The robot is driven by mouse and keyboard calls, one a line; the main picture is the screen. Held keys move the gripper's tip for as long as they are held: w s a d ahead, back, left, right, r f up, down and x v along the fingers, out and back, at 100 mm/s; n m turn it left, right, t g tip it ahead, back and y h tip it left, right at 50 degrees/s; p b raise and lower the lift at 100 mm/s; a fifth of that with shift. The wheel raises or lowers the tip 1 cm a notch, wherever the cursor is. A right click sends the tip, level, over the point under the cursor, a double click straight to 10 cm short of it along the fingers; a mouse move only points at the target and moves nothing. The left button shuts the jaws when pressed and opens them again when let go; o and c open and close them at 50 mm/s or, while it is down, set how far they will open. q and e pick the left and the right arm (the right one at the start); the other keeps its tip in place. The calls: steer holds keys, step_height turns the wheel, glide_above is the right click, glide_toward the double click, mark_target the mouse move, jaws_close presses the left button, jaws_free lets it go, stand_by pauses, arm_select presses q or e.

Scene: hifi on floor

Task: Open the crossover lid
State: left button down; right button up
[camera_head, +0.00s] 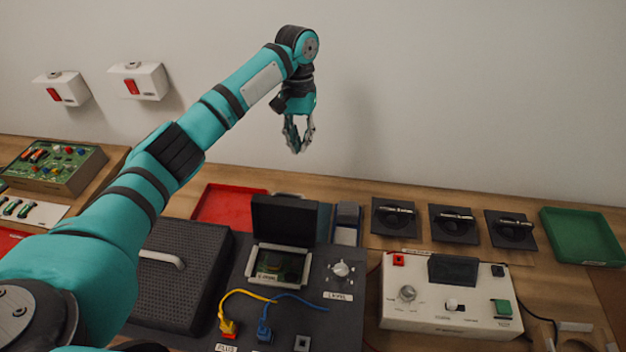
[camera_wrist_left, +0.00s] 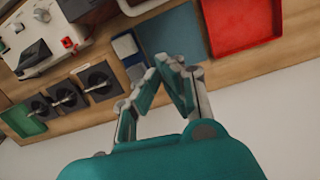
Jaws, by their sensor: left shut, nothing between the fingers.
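The black crossover lid (camera_head: 284,217) stands raised at the back edge of a light-framed opening in the dark panel. A green circuit board (camera_head: 279,265) shows inside the opening. My left gripper (camera_head: 298,148) is shut and empty, hanging in the air above and behind the lid, apart from it. In the left wrist view my left gripper (camera_wrist_left: 168,66) also shows, with its fingers close together at the tips. I cannot make out the lid in that view. My right gripper is not in view.
Beside the opening are a white knob (camera_head: 341,271) and yellow and blue cables. A white control box (camera_head: 450,292) stands to the right. Red (camera_head: 228,207) and green (camera_head: 582,237) trays lie toward the wall. A dark speaker-like box (camera_head: 181,275) is left.

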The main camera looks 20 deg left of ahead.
arm_select(q)
steer(key=s+d+f+p, duration=0.1)
steer(key=s+f+p, duration=0.4)
steer(key=f, duration=0.3)
steer(key=shift+n, duration=0.4)
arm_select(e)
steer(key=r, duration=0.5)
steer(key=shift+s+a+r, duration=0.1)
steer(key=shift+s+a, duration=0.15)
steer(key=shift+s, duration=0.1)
arm_select(q)
steer(key=shift+w+d+f, duration=0.1)
steer(key=shift+w+d, duration=0.05)
steer(key=shift+w, duration=0.05)
